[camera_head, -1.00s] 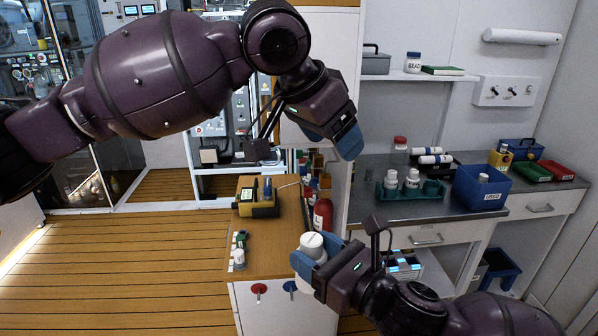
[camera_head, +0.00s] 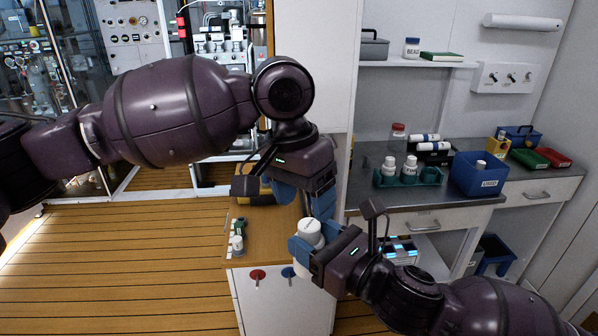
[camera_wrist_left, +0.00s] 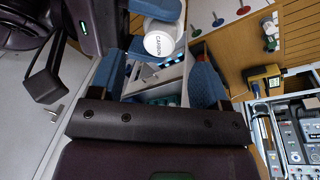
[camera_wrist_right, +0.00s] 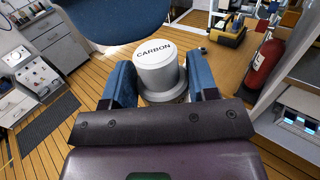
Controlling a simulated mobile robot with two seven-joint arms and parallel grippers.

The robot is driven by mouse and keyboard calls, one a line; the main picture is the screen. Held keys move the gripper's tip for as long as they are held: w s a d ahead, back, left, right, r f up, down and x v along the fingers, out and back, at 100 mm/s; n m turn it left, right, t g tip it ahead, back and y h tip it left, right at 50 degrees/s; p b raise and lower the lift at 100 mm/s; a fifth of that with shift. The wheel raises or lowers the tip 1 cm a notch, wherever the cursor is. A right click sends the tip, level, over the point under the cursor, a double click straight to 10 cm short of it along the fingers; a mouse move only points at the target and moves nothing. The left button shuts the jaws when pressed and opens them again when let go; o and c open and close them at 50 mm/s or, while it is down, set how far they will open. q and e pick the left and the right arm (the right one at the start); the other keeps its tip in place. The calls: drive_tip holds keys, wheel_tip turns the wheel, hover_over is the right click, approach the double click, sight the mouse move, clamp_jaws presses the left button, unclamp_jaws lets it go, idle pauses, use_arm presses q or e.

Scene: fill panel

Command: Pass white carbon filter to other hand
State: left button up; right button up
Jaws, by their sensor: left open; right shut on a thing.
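The white carbon filter (camera_head: 308,233) is a short white canister with a lid. In the right wrist view the filter (camera_wrist_right: 157,68) stands between my right fingers with CARBON printed on top. My right gripper (camera_head: 306,251) is shut on it and holds it up near the wooden counter's front. My left gripper (camera_head: 303,199) is open and empty just above the filter, fingers pointing down. In the left wrist view the filter's lid (camera_wrist_left: 160,43) shows beyond the open fingers. One blue left finger (camera_wrist_right: 115,18) hangs close over the filter in the right wrist view.
The wooden counter (camera_head: 262,236) holds small bottles (camera_head: 237,243) and a yellow-black device (camera_wrist_left: 262,82). On the right, the grey bench (camera_head: 450,200) carries a green bottle rack (camera_head: 430,176) and a blue bin (camera_head: 478,179).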

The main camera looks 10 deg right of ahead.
sight(309, 223)
use_arm(q)
drive_tip(key=shift+s+d+f, duration=0.1)
drive_tip(key=shift+d+f, duration=0.05)
drive_tip(key=shift+f, duration=0.75)
drive_tip(key=shift+w+d+f, duration=0.1)
drive_tip(key=shift+d+f, duration=0.1)
drive_tip(key=shift+f, duration=0.75)
drive_tip(key=shift+s+d+f, duration=0.1)
drive_tip(key=shift+d+f, duration=0.05)
drive_tip(key=shift+f, duration=0.75)
drive_tip(key=shift+c, duration=0.5)
drive_tip(key=c, duration=0.7)
drive_tip(key=shift+c, duration=0.3)
use_arm(e)
drive_tip(key=o, duration=0.6)
drive_tip(key=shift+c, duration=0.2)
use_arm(q)
drive_tip(key=c, duration=0.4)
use_arm(e)
drive_tip(key=shift+o, duration=1.2)
use_arm(q)
clamp_jaws()
use_arm(e)
drive_tip(key=shift+o, duration=1.2)
drive_tip(key=shift+s+d, duration=0.1)
